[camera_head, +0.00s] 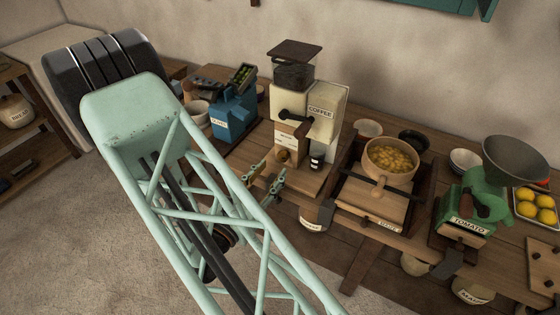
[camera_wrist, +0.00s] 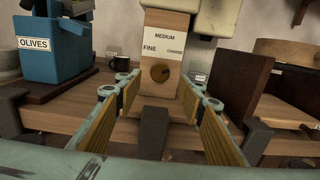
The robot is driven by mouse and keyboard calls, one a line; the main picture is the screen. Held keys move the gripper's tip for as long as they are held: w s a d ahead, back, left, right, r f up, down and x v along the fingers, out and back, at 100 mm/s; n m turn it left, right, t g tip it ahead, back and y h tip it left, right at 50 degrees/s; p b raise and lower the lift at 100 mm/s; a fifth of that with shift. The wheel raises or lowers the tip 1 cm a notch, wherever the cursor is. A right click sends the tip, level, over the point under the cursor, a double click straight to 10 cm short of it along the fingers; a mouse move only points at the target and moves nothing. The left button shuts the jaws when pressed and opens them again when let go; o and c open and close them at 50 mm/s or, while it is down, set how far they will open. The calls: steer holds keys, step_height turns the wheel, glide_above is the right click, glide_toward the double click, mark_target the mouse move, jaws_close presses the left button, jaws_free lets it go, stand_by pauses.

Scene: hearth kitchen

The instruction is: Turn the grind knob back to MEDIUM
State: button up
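The cream coffee grinder (camera_head: 322,122) stands on the wooden counter, with a dark hopper on top. Its wooden front carries a white dial plate (camera_wrist: 163,46) reading FINE at left, MEDIUM at top and a small word at right. Which mark the knob points to is too small to tell. My gripper (camera_wrist: 162,88) is open and empty. Its padded fingers point at the grinder on either side of the knob's line, apart from it.
A blue olive device (camera_head: 234,112) stands left of the grinder, with a dark mug (camera_wrist: 122,64) nearby. A dark block (camera_wrist: 152,132) shows low between my fingers.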

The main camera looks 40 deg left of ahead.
mark_target(281, 159)
steer(key=shift+w+a+b, duration=0.2)
steer(key=shift+w, duration=1.4)
steer(key=shift+w+a+b, duration=0.15)
steer(key=shift+w, duration=1.4)
steer(key=shift+c, duration=0.5)
steer(key=c, duration=0.7)
